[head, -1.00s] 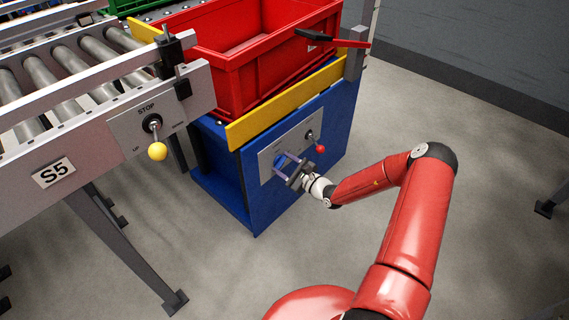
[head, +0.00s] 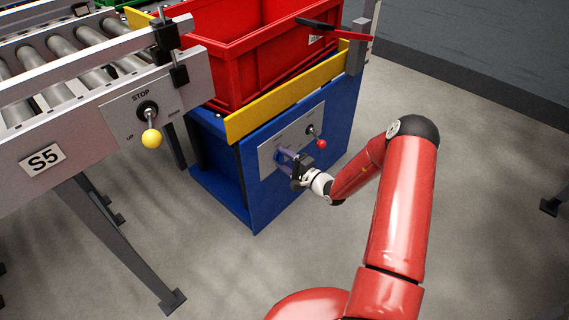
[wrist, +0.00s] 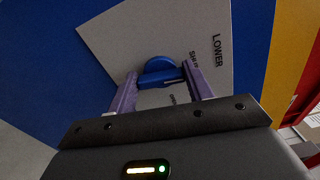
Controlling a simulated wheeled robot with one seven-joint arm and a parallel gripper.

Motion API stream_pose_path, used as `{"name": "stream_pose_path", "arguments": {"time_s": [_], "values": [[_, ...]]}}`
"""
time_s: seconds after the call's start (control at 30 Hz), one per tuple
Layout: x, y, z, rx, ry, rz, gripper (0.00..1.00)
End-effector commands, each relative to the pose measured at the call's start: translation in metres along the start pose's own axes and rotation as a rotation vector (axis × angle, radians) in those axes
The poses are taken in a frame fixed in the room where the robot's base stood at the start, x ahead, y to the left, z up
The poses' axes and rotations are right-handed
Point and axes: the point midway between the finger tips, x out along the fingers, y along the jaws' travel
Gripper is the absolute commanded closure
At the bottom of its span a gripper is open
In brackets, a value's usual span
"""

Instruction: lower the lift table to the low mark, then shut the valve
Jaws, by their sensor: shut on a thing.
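The blue lift table (head: 304,182) stands at the end of the roller conveyor and carries a red crate (head: 228,84) between yellow rails. A light panel (head: 296,137) on its front holds a red-knobbed lever (head: 322,143), pointing down to the right, and a blue knob, the valve. In the wrist view the knob (wrist: 160,68) sits between the purple fingers, beside small lettering and the word LOWER. My gripper (head: 286,158) is shut on this knob; it also shows in the wrist view (wrist: 159,78). I cannot make out a low mark.
The conveyor (head: 60,85), labelled S5, has a plate with STOP, UP and DOWN and a yellow-knobbed lever (head: 151,138) hanging down. The floor (head: 480,220) at right is largely clear.

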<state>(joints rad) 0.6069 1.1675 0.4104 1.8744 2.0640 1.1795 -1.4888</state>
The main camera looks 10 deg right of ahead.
Motion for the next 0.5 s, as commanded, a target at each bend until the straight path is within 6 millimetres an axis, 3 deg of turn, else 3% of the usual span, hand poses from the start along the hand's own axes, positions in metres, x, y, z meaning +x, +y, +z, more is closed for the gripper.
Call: {"name": "stream_pose_path", "arguments": {"time_s": [0.5], "values": [[-0.0002,0.0017,0.0008,-0.161,-0.001,0.001,0.72]]}}
